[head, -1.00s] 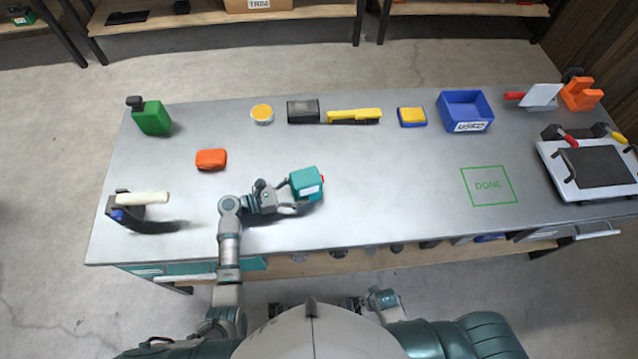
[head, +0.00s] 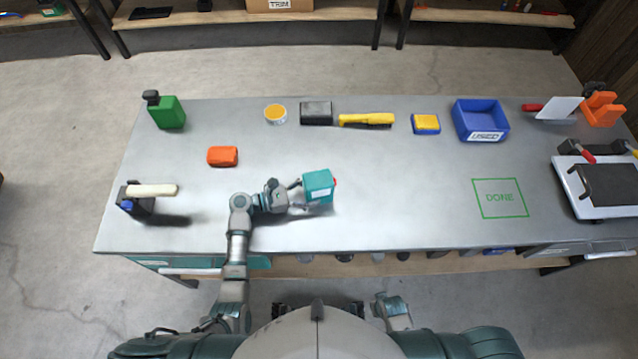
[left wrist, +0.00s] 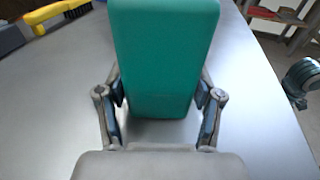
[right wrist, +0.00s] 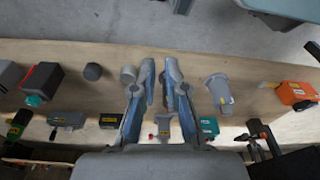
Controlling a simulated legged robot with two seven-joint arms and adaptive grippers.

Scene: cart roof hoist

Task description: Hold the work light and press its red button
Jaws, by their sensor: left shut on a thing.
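The work light is a teal box (head: 317,187) with a white label and a red button (head: 335,182) on its right side in the head view. My left gripper (head: 298,197) is shut on the box from its left side, over the front middle of the table. The left wrist view shows the teal body (left wrist: 163,60) between both fingers; the button is hidden there. I cannot tell whether the box touches the table. My right gripper (right wrist: 160,75) is empty, its fingers slightly apart, low in front of the table's front edge, with the lower shelf behind it.
An orange box (head: 222,156) and a green can (head: 167,112) stand on the left of the table (head: 400,210). A yellow brush (head: 366,120) and a blue bin (head: 480,120) are along the back. The table is clear between the teal box and the green DONE square (head: 500,198).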

